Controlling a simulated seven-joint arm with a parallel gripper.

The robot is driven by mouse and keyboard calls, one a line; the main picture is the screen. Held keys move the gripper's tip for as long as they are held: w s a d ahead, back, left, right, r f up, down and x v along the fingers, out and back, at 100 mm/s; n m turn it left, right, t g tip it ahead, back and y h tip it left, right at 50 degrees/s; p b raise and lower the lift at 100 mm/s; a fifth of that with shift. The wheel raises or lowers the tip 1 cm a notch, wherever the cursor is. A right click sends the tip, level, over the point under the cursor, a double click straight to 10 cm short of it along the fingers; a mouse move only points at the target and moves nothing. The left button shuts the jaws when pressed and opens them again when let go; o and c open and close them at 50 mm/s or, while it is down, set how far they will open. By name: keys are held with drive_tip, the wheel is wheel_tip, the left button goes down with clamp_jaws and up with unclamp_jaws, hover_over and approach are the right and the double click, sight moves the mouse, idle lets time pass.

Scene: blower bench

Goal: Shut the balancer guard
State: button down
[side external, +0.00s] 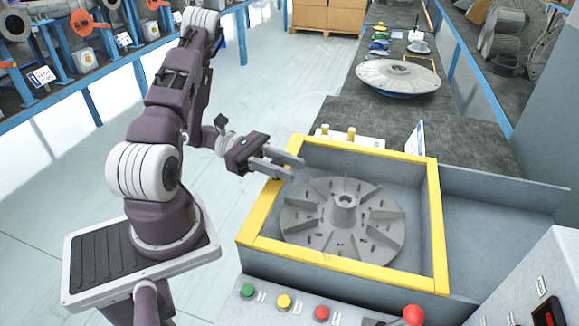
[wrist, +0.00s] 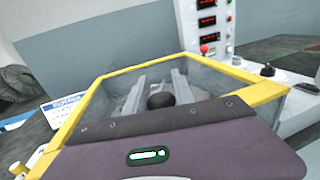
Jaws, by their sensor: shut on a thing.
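The balancer guard (side external: 435,215) shows as a yellow rectangular frame around the balancer's grey well. I cannot tell whether a clear panel fills it. A grey finned rotor (side external: 315,235) with a central hub lies inside the frame. My gripper (side external: 292,167) is at the frame's far left corner, its fingers pointing right over the edge. In the wrist view, a dark round knob (wrist: 161,100) sits between the two fingers (wrist: 158,90), and my gripper is shut on it. The knob's mounting is hidden. The yellow frame (wrist: 90,100) surrounds the fingers in that view.
Green, yellow and red buttons (side external: 285,302) line the front, with a red knob (side external: 413,315) beside them. A grey shelf (side external: 500,195) extends right of the frame. Another grey rotor (side external: 398,76) lies on the dark bench behind. A control panel with red displays (wrist: 208,20) stands beyond.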

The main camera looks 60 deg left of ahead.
drive_tip(key=c, duration=1)
unclamp_jaws()
drive_tip(key=shift+s, duration=0.1)
drive_tip(key=shift+c, duration=0.2)
drive_tip(key=v, duration=0.7)
drive_tip(key=shift+a, duration=0.1)
drive_tip(key=d+r+m+g, duration=0.1)
drive_tip(key=g, duration=0.1)
drive_tip(key=d+r+m+g, duration=0.3)
drive_tip(key=r+m, duration=0.1)
drive_tip(key=shift+w+d+g, duration=0.3)
drive_tip(key=shift+w+g, duration=0.05)
drive_tip(key=shift+g, duration=0.05)
drive_tip(key=s+d+r+m+t+y, duration=0.1)
drive_tip(key=s+d+r+m+y, duration=0.3)
drive_tip(key=m+y, duration=0.3)
drive_tip(key=s+d+r+m+y, duration=0.4)
drive_tip(key=d+r+m+y, duration=0.2)
drive_tip(key=m, duration=0.6)
drive_tip(key=shift+d+r+t+y, duration=0.4)
drive_tip(key=shift+r+y, duration=0.35)
drive_tip(key=shift+y, duration=0.35)
